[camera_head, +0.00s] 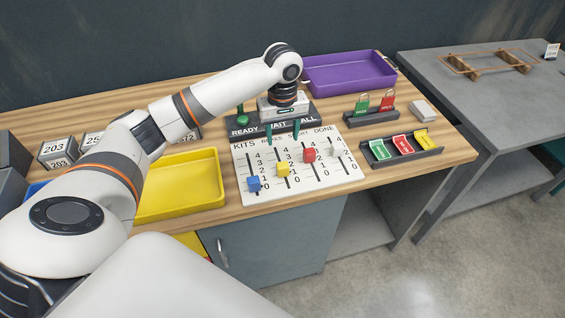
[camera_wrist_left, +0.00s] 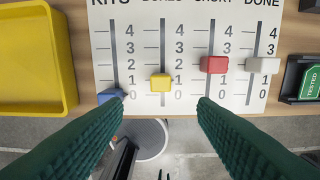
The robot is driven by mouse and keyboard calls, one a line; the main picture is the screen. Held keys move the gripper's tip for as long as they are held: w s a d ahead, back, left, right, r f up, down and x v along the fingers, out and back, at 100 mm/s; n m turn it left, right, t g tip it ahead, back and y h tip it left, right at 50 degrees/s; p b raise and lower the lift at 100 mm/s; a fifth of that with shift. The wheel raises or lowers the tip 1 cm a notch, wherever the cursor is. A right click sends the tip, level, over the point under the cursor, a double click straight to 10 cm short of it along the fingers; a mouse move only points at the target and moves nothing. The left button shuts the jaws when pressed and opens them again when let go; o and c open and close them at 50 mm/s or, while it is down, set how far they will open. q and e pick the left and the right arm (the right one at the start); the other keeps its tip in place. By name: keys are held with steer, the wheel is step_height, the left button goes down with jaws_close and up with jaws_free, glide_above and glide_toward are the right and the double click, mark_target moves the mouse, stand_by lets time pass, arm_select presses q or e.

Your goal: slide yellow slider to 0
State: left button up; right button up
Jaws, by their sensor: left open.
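The yellow slider (camera_head: 283,169) is a small yellow block on the second track of a white slider board (camera_head: 322,180). In the left wrist view the yellow slider (camera_wrist_left: 161,83) sits about level with the 1 mark. My left gripper (camera_head: 282,133) is above the board with green fingers pointing down. In the left wrist view its open fingers (camera_wrist_left: 160,108) are spread to either side of the yellow slider's column, with nothing between them. It does not appear to touch the slider. My right gripper is not in view.
A blue slider (camera_wrist_left: 111,96) is near 0 on the left track. A red slider (camera_wrist_left: 214,64) and a white slider (camera_wrist_left: 263,65) are near 2. A yellow tray (camera_head: 183,187) lies left of the board, a dark card holder (camera_head: 402,156) right, a purple tray (camera_head: 348,75) behind.

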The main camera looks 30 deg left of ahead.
mark_target(283, 165)
arm_select(q)
step_height(283, 165, down, 12)
steer(key=shift+r+p, duration=0.1)
steer(key=shift+p, duration=0.9)
